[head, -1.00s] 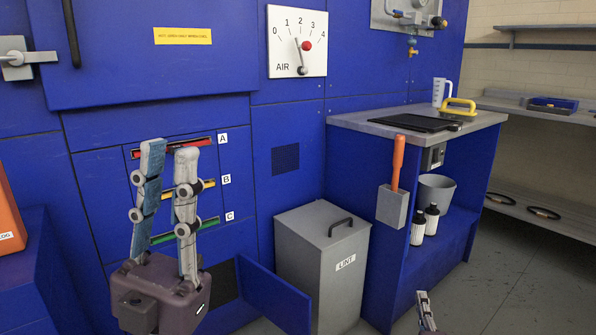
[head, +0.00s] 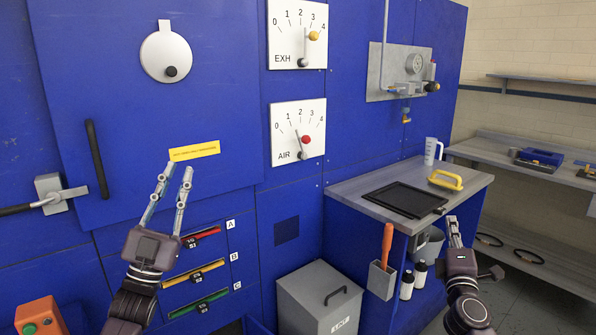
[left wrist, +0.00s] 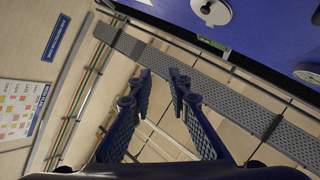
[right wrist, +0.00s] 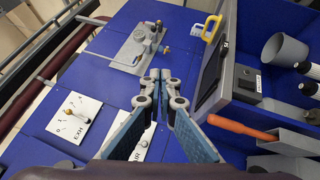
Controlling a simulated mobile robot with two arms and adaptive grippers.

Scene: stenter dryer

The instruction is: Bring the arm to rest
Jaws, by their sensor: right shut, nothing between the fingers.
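My left gripper (head: 176,168) is raised in front of the blue dryer panel, and its tips overlap the yellow label strip in the head view. Its fingers stand apart with nothing between them, as the left wrist view (left wrist: 163,75) also shows. My right gripper (head: 451,219) is at the lower right, in front of the side bench. Its fingertips meet in the right wrist view (right wrist: 160,76), and it holds nothing. Neither gripper visibly holds an object.
The bench (head: 345,193) carries a black tray (head: 404,199), a yellow handle (head: 446,180) and a jug (head: 431,151). An orange-handled tool (head: 387,245) sits in a holder on its side. A grey lint bin (head: 320,300) stands below. Door handle (head: 97,160) projects at left.

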